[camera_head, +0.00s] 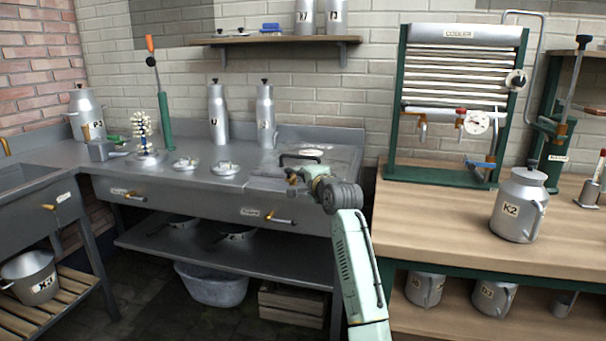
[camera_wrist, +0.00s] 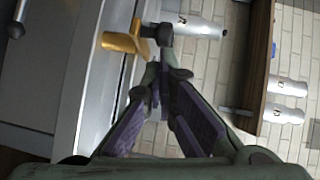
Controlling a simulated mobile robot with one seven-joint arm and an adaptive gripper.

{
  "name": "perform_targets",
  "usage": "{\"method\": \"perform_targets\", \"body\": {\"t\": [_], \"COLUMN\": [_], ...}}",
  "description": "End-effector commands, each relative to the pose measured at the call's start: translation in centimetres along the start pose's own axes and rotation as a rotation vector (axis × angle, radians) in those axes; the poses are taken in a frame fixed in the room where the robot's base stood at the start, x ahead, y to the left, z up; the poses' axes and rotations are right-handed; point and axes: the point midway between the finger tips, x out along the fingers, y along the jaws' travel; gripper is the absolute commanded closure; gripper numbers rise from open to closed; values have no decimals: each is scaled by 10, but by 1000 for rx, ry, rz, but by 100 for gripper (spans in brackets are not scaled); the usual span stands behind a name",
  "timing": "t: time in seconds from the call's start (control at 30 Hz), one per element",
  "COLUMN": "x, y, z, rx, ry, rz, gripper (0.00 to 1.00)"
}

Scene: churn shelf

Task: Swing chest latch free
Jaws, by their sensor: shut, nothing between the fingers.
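The chest (camera_head: 335,157) is a grey metal box with a flat lid and a dark bar handle, set into the right end of the steel counter. A brass latch piece (camera_wrist: 122,43) with a dark knob beside it stands out from a pale metal face in the wrist view. My gripper (camera_head: 291,175) is at the chest's front edge and hides part of it. In the wrist view its purple-padded fingers (camera_wrist: 158,78) meet at the tips, with nothing between them. The tips are close to the latch and knob; I cannot tell whether they touch.
The steel counter (camera_head: 120,172) carries lids, a brush stand and tall cans to the left. A wooden bench (camera_head: 440,220) with the cooler (camera_head: 458,95) and can K2 (camera_head: 519,205) stands right of my arm. A wall shelf (camera_head: 275,39) hangs above.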

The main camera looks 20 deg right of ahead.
Motion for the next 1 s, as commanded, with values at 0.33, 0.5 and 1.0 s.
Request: {"method": "perform_targets", "body": {"t": [0.33, 0.5, 1.0], "x": [0, 0, 0], "y": [-1, -2, -2], "z": [5, 6, 12], "rx": [7, 10, 18], "ry": [46, 65, 140], "rz": [6, 8, 18], "gripper": [100, 100, 100]}}
